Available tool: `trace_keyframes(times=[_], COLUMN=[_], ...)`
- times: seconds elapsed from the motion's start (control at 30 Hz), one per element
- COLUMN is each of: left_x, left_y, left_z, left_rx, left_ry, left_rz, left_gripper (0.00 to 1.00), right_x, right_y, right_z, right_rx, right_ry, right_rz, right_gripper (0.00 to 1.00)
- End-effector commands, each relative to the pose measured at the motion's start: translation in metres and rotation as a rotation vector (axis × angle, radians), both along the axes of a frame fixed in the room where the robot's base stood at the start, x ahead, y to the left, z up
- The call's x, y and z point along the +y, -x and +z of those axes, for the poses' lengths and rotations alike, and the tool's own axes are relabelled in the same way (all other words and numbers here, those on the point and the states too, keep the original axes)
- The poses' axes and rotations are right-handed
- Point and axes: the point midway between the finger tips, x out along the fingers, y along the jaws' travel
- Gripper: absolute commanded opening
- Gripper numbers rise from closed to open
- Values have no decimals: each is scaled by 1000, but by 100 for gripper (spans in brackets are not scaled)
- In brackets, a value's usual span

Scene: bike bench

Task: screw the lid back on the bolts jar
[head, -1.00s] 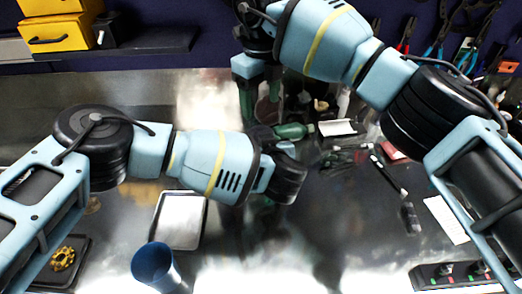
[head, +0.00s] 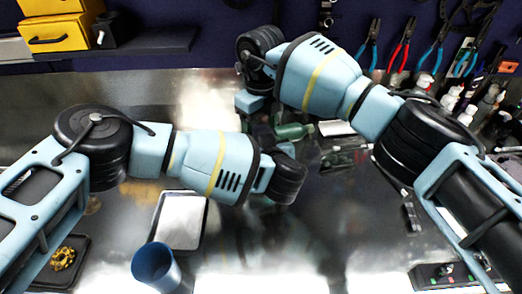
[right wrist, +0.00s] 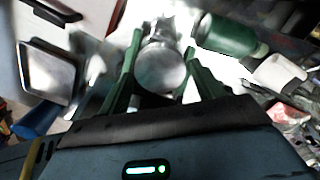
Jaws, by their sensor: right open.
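A round grey metallic disc (right wrist: 162,70), which looks like a lid, shows in the right wrist view between the fingers of my right gripper (right wrist: 162,48). Its fingers are open, one on each side of the disc; I cannot tell whether they touch it. A paler, shiny shape lies just beyond the disc, and I cannot tell whether it is the bolts jar. In the head view the right gripper's fingers and the jar are not clear behind my arms. My left gripper is hidden below its dark wrist.
A green bottle (head: 293,131) lies beside a white open container (head: 336,127). A metal tray (head: 181,220) and a blue cup (head: 155,267) stand at the front left. Several bottles crowd the back right. The bench's front middle is clear.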

Motion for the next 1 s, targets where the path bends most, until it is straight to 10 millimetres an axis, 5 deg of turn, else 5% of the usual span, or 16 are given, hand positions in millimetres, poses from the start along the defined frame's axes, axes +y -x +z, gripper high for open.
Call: trace_keyframes(times=[0.27,0.57,0.67,1.0], left_x=[0,0,0,0], left_y=[0,0,0,0], left_z=[0,0,0,0], left_rx=[0,0,0,0], left_ry=[0,0,0,1], left_rz=[0,0,0,0], left_gripper=[0,0,0,0], right_x=[0,0,0,-1], right_y=[0,0,0,0], right_z=[-1,-1,-1,-1], right_rx=[0,0,-1,0], right_ry=[0,0,1,1], right_rz=[0,0,-13,-445], right_gripper=[66,30,30,29])
